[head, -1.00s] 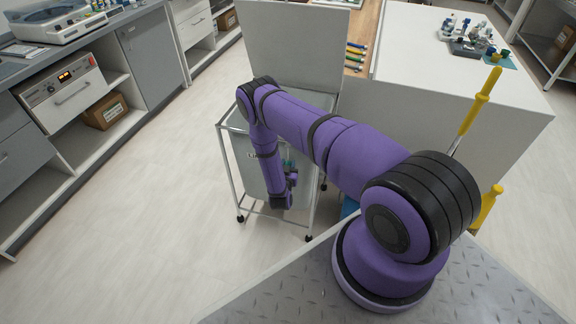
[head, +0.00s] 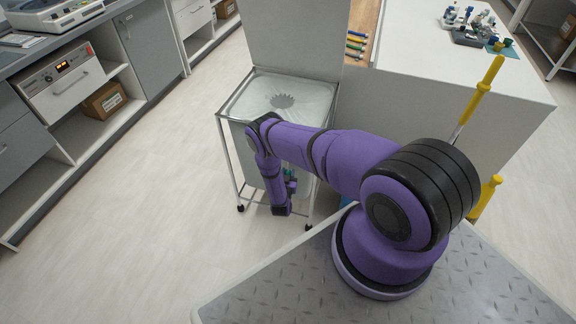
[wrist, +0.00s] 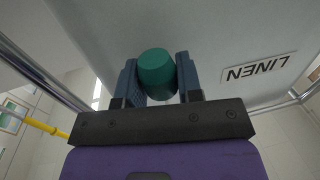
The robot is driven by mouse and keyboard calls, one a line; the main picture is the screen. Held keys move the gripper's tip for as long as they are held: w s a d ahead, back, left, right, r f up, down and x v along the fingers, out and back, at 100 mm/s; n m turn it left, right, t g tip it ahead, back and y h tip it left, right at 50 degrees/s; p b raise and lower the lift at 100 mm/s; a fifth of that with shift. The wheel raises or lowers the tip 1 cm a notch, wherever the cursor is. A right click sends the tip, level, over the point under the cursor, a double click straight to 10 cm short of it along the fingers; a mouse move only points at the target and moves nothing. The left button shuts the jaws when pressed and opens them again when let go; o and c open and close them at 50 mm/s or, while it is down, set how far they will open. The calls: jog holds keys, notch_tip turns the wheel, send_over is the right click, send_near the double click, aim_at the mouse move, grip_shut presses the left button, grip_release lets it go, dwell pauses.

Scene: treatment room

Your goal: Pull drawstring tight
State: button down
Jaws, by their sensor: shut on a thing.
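A pale grey linen bag (head: 245,158) hangs in a white metal frame on casters. Its top (head: 315,95) shows a small dark jagged opening (head: 282,101) near the middle, with the cloth drawn in around it. In the wrist view, the bag's side (wrist: 200,30) fills the background and bears a LINEN label (wrist: 260,68). My gripper (wrist: 157,75) is shut on a green rounded toggle (wrist: 157,72), with a blue-grey finger on each side. In the head view, my gripper (head: 290,180) is low, at the bag's near side. The cord itself is not clear in either view.
A grey panel (head: 295,35) stands behind the bag. A white counter (head: 425,70) stands close on the right. Cabinets with a brown box (head: 103,101) line the left. The floor (head: 165,180) left of the frame is clear.

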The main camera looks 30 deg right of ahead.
jog(key=shift+s+f, duration=0.1)
jog(key=shift+f, duration=1.8)
jog(key=shift+a, duration=0.1)
jog(key=c, duration=0.8)
grip_release()
jog(key=v, duration=1)
jog(key=shift+s+a, duration=0.25)
